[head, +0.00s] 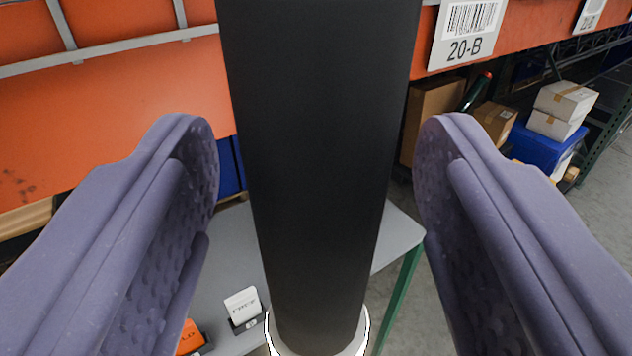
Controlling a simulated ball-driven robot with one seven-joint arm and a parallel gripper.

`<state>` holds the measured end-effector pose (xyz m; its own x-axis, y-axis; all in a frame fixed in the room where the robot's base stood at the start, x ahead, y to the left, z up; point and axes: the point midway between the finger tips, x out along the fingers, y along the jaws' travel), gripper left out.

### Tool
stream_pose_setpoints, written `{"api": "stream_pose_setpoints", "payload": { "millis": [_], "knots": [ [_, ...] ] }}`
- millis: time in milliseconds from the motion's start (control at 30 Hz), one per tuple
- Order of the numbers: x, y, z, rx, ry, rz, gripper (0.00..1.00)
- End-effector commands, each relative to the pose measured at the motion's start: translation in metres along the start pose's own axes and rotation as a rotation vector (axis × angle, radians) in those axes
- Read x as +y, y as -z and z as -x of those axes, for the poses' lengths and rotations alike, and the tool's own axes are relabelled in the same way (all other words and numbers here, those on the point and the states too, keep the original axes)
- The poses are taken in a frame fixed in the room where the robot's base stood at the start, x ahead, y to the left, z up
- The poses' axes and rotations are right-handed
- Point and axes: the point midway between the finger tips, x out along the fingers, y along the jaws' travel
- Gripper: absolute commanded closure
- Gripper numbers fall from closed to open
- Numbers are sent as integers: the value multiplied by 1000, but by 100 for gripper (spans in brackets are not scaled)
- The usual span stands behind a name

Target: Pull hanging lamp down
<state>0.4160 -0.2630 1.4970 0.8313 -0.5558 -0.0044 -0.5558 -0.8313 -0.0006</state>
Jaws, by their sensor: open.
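The hanging lamp (318,170) is a black upright cylinder in the middle of the head view. It runs from the top edge down to a pale ring (357,340) at its lower end. My gripper (317,150) is open. Its two purple textured fingers stand on the left and right of the cylinder. A gap shows between each finger and the cylinder, so neither finger appears to touch it. The lamp's top is out of view.
A grey table (232,235) with green legs stands below, bearing a small white block (243,304) and an orange item (190,338). Orange rack beams (120,110) cross behind, with a 20-B sign (466,32). Boxes and a blue tote (540,148) sit at right.

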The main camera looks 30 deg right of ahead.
Motion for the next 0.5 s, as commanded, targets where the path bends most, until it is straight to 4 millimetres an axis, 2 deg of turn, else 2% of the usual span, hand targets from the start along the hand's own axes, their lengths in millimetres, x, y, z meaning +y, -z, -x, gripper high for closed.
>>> {"api": "stream_pose_setpoints", "payload": {
  "millis": [100, 200, 333, 500],
  "knots": [
    [0, 2, 23, 1, -1, 1, 39],
    [0, 1, 37, 0, -1, 1, 39],
    [0, 0, 46, -1, -1, 1, 39],
    [0, -1, 46, -2, -1, 1, 39]
  ]
}}
